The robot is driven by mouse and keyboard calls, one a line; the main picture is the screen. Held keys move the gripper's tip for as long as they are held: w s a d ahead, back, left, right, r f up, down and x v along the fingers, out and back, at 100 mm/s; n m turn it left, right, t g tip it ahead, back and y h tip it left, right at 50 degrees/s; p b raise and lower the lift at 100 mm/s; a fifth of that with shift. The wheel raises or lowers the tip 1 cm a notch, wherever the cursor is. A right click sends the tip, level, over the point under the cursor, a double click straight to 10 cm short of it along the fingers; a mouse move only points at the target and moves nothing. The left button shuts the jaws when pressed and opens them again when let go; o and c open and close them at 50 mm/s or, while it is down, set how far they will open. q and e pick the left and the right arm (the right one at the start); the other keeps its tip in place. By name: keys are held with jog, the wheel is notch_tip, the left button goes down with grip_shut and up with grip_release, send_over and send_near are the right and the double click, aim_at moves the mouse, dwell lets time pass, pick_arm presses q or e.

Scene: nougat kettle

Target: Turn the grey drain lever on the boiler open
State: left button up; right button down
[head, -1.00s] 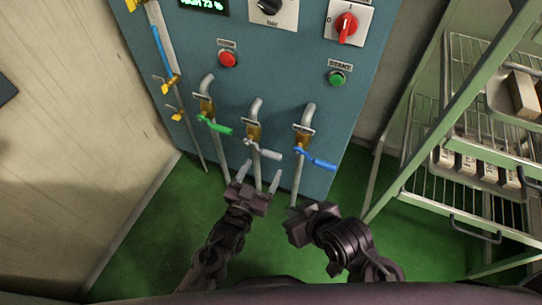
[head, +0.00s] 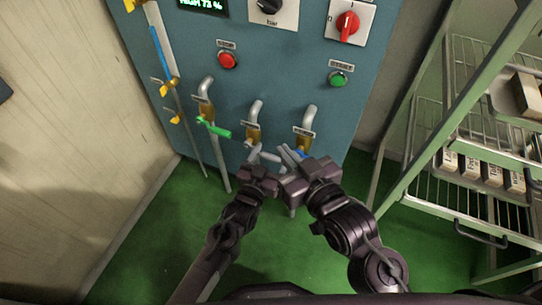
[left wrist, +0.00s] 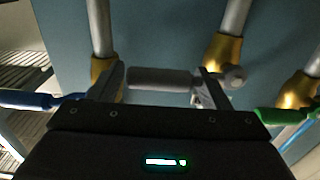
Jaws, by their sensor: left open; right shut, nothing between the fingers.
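The grey drain lever (head: 266,157) is on the middle brass valve of the blue boiler (head: 285,80), partly hidden by my left gripper in the head view. In the left wrist view the grey lever (left wrist: 160,79) lies crosswise, with its grip between the two fingers of my open left gripper (left wrist: 163,82). Whether a finger touches it I cannot tell. In the head view my left gripper (head: 262,156) is at the lever. My right gripper (head: 291,153) is shut and empty, just right of it, in front of the blue lever (head: 302,152).
A green lever (head: 215,129) is on the left valve; it also shows in the left wrist view (left wrist: 285,116). A red button (head: 227,60) and a green button (head: 338,79) sit above the valves. A wire rack (head: 455,205) stands at right. Green floor is clear in front.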

pick_arm(q)
jog(key=c, duration=1.4)
